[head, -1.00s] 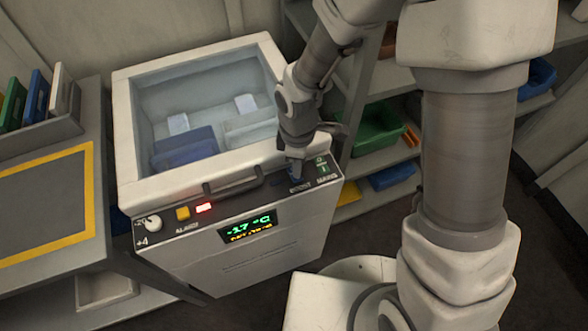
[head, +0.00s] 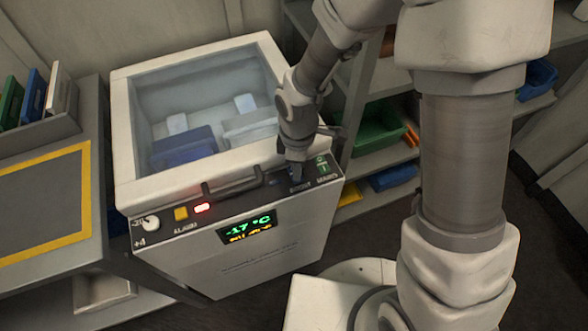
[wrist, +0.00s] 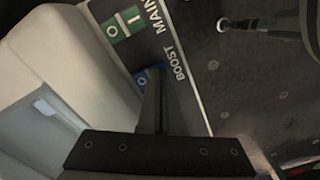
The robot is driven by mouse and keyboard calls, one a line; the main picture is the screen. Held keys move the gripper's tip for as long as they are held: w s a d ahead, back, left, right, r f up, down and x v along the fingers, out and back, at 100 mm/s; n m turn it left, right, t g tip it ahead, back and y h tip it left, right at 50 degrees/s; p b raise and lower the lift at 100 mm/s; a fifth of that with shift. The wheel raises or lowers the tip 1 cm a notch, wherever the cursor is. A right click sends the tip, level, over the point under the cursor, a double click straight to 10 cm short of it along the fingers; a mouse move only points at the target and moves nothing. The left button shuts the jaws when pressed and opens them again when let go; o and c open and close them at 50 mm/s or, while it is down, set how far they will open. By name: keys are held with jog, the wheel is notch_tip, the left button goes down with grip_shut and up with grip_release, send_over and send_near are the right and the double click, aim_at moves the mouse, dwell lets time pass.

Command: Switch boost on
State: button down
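The chest freezer (head: 225,190) stands left of my arm, with a dark control panel along its front top edge. The boost switch (wrist: 140,79) is a blue rocker beside the BOOST label in the wrist view, partly hidden by my fingers. My gripper (wrist: 153,76) is shut and empty, its fingertips at the boost switch; I cannot tell whether they touch it. In the head view my gripper (head: 297,176) points down at the panel's right end and hides most of the switch. The green main switch (wrist: 122,24) is beside it.
The panel also has a knob (head: 151,223), a yellow alarm button (head: 181,214), a lit red lamp (head: 202,208) and a display (head: 247,228) reading -17 °C. A handle (head: 233,188) sticks out left of my gripper. Shelves with bins (head: 384,130) stand close on the right.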

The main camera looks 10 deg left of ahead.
jog(key=shift+r+p, duration=2.85)
jog(key=shift+r, duration=0.65)
jog(key=w+d+r+m+t, duration=0.1)
jog(key=d+r+m, duration=0.3)
jog(key=d+r, duration=0.3)
jog(key=d+r+m+t, duration=0.2)
jog(key=d+r+m, duration=0.25)
jog(key=r, duration=0.45)
jog(key=s+d+r+m+t, duration=0.2)
jog(key=s+d+r+m, duration=0.6)
jog(key=s+r+m, duration=0.1)
jog(key=shift+d+r+m+t, duration=0.3)
jog(key=shift+r+m, duration=0.15)
jog(key=shift+r, duration=0.25)
